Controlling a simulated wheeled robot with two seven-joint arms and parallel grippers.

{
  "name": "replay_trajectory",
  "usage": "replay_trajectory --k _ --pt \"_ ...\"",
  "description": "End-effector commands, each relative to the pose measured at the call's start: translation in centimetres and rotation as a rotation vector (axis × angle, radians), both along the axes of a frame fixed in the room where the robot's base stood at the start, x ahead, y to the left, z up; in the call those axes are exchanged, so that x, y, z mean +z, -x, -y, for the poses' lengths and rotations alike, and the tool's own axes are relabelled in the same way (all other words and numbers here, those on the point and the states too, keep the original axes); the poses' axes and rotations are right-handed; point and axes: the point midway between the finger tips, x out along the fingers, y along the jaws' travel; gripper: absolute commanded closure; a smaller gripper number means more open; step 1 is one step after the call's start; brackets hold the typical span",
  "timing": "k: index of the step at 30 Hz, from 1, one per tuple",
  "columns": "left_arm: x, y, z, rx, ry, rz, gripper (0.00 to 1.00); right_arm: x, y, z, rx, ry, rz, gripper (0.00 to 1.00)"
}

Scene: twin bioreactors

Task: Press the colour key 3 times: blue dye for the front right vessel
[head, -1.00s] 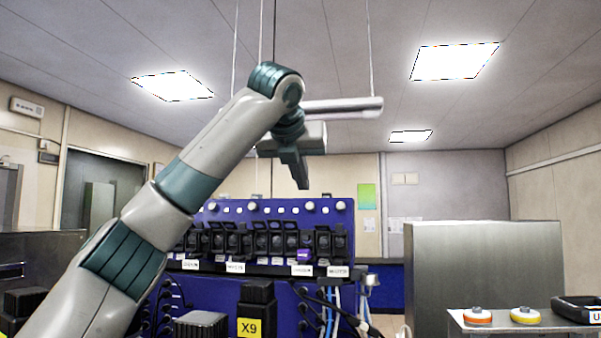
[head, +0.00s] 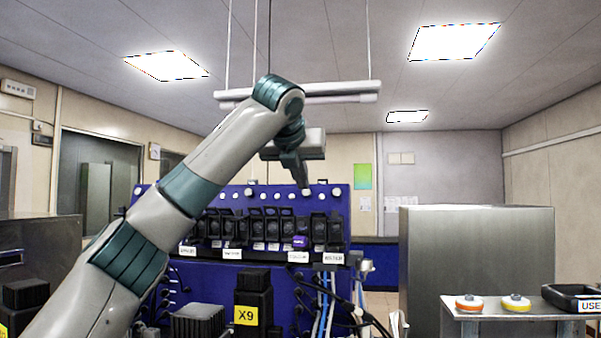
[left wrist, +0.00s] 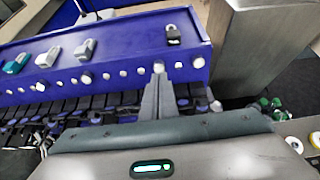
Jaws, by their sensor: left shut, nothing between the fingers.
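A blue rig (head: 170,192) stands ahead, with a row of round white knobs along its top (head: 335,192) and a row of black units (head: 319,228) below. A small purple part (head: 300,242) shows among these units. Small white labels (head: 333,258) sit underneath; I cannot read them, and which part is the colour key is unclear. My left gripper (head: 306,187) is shut and empty, pointing down at the rig's upper edge. In the left wrist view its fingertips (left wrist: 160,76) overlap a white knob (left wrist: 158,66); I cannot tell whether they touch. My right gripper is out of view.
A black unit with a yellow X9 label (head: 246,316) stands in front of the rig. A steel cabinet (head: 478,265) is at right, with a small table (head: 470,311) holding an orange-ringed disc (head: 469,303), a yellow-ringed disc (head: 516,303) and a black tray (head: 575,290).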

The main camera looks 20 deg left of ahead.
Motion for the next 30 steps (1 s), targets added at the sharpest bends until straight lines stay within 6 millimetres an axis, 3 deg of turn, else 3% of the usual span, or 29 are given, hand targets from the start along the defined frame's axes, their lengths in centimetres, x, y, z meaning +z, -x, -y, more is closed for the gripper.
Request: replay_trajectory --k 30 --pt "-0.47 -0.82 -0.19 0.0 0.0 0.001 1.0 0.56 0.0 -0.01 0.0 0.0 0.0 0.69"
